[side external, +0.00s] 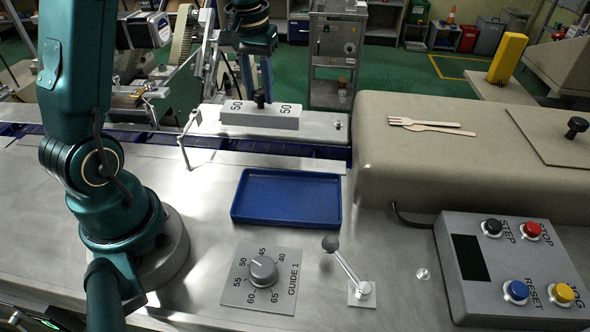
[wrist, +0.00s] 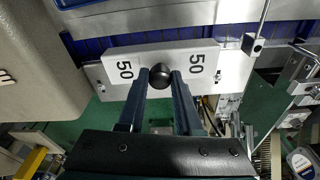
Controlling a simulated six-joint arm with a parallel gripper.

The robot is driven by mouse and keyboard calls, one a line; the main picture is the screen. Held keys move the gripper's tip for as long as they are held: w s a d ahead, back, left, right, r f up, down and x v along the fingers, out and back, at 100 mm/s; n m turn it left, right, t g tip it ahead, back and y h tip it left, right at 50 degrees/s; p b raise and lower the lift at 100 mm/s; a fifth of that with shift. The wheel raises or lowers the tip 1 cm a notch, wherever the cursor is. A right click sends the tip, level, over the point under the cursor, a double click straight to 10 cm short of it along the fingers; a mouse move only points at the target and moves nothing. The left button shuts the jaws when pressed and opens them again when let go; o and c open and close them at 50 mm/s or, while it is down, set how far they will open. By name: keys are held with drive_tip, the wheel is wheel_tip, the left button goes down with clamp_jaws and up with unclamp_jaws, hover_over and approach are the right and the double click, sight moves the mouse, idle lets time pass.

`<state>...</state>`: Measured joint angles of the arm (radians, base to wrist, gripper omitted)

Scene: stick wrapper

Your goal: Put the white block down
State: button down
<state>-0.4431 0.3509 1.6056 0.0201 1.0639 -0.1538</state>
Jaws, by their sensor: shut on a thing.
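The white block (side external: 260,115) is marked 50 at both ends and has a black knob on top. In the side external view it is at or just above a light metal plate at the far side of the blue conveyor; I cannot tell whether it touches. In the wrist view the white block (wrist: 185,62) lies crosswise beyond the fingers. My gripper (wrist: 160,77) is shut on its black knob (wrist: 159,76). In the side external view the fingertips are hard to make out; the arm comes down behind the block.
A blue tray (side external: 288,222) stands empty on the steel table. Nearby are the GUIDE 1 dial (side external: 263,270), a lever (side external: 345,265) and a button box (side external: 515,265). A beige housing (side external: 470,165) with wooden forks (side external: 430,125) on top bounds the right. A thin bent rod (side external: 187,140) stands left of the block.

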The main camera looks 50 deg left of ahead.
wheel_tip(320, 180, up, 7)
drive_tip(key=shift+f, duration=0.1)
drive_tip(key=shift+r, duration=0.25)
drive_tip(key=shift+r+m, duration=0.15)
drive_tip(key=shift+m, duration=0.75)
drive_tip(key=m, duration=0.5)
drive_tip(key=shift+s+d+f+h, duration=0.15)
drive_tip(key=shift+s+f+h, duration=0.15)
drive_tip(key=shift+h, duration=0.1)
drive_tip(key=m, duration=0.4)
drive_tip(key=m+g, duration=0.2)
drive_tip(key=m, duration=2.3)
hover_over(289, 198)
wheel_tip(289, 198, down, 9)
drive_tip(key=shift+h, duration=0.4)
drive_tip(key=shift+f, duration=2.1)
